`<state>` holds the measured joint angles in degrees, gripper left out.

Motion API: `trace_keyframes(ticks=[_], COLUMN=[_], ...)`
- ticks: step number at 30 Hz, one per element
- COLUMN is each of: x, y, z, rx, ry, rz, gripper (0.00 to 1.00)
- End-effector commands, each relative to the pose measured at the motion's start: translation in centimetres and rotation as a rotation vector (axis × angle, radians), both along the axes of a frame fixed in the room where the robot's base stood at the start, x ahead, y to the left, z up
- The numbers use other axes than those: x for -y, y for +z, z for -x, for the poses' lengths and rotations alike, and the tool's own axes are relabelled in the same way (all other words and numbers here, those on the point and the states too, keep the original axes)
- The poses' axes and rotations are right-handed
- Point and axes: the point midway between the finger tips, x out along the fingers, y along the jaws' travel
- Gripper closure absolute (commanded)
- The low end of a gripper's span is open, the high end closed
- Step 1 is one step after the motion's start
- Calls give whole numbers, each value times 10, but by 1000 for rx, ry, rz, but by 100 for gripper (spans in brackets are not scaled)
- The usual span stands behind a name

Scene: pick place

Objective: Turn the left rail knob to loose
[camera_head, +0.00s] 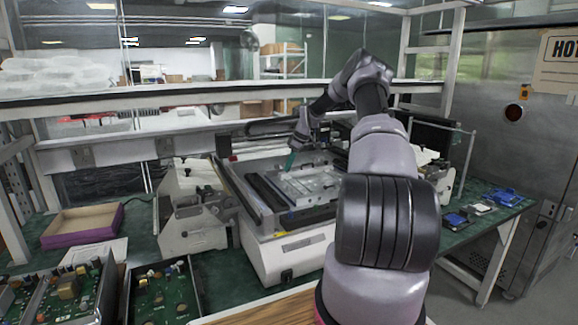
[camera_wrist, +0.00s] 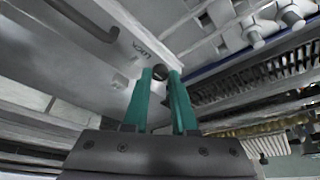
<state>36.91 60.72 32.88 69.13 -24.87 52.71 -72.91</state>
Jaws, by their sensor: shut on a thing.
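My gripper (camera_wrist: 160,74) has two teal fingers, seen in the wrist view against a pale metal plate (camera_wrist: 125,72). It is shut on a small dark round knob (camera_wrist: 160,72), which sits between the fingertips at the plate's edge. In the head view my gripper (camera_head: 290,161) reaches down at the left part of the metal fixture (camera_head: 312,183) in the white machine (camera_head: 288,255). The knob is too small to make out there, and its turn position cannot be told.
A curved dark handle (camera_wrist: 85,20) and metal posts (camera_wrist: 291,20) stand near the fingers. Grey side units flank the machine. A purple-sided box (camera_head: 82,226) and circuit boards (camera_head: 160,290) lie to the left. A shelf (camera_head: 150,92) crosses behind the bench.

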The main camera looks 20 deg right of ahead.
Motion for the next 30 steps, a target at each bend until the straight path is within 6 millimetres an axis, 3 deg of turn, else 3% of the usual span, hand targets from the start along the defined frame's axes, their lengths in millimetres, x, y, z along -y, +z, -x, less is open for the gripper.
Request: trace_keyframes(ticks=[20, 21, 23, 30], x=[1, 1, 1, 1], y=[-1, -1, -1, -1], z=[0, 0, 0, 0], rx=[-1, -1, -2, -1], ry=[63, 63, 62, 62], rz=[1, 1, 1, 0], gripper=[100, 67, 44, 44])
